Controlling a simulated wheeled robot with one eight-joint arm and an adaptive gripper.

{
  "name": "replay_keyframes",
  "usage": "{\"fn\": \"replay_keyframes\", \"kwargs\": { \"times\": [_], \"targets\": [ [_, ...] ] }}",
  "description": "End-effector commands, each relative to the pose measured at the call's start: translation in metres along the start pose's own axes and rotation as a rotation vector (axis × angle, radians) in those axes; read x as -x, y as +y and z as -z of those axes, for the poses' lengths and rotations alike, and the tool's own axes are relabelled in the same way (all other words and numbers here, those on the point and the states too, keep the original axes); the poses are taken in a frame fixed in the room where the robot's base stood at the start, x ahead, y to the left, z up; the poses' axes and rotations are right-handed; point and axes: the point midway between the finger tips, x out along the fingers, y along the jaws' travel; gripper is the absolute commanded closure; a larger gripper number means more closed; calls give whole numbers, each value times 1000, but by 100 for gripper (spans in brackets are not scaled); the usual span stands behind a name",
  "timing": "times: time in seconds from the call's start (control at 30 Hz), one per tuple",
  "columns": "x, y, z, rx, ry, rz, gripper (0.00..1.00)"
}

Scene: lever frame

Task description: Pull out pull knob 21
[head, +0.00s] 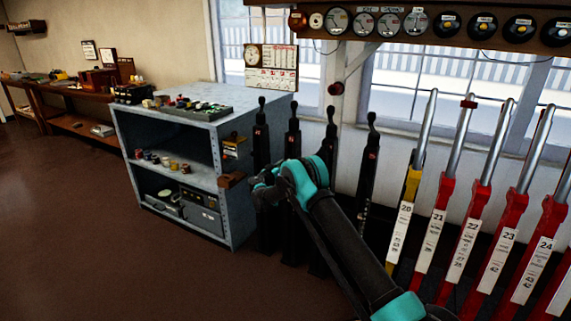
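A row of tall levers with numbered plates stands at the right. The lever with plate 21 (430,240) is red with a bare metal handle and has a small red piece near its top (468,104). No pull knob marked 21 can be made out apart from this lever. A round dark red knob (336,89) is on the wall by the window; no number on it is readable. My gripper (262,185) is left of the numbered levers, in front of the black levers. Its fingers are small and dark, so I cannot tell if they are open or shut.
Several black levers (293,135) stand behind my arm. A grey metal shelf unit (222,155) is left of my gripper. Yellow lever 20 (405,215) and red levers 22 (465,235) to 24 stand beside lever 21. The brown floor (80,240) at left is clear.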

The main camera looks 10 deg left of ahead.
Motion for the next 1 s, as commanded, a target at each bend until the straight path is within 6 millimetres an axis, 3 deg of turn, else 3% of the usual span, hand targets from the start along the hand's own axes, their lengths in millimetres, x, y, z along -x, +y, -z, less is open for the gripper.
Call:
{"fn": "replay_keyframes", "kwargs": {
  "times": [0.27, 0.3, 0.47, 0.8, 1.0],
  "targets": [
    [9, -1, 0, 0, 0, 0, 100],
    [9, -1, 0, 0, 0, 0, 75],
    [8, -1, 0, 0, 0, 0, 55],
    [10, -1, 0, 0, 0, 1, 54],
    [34, -1, 1, 0, 1, 3, 54]
  ]
}}
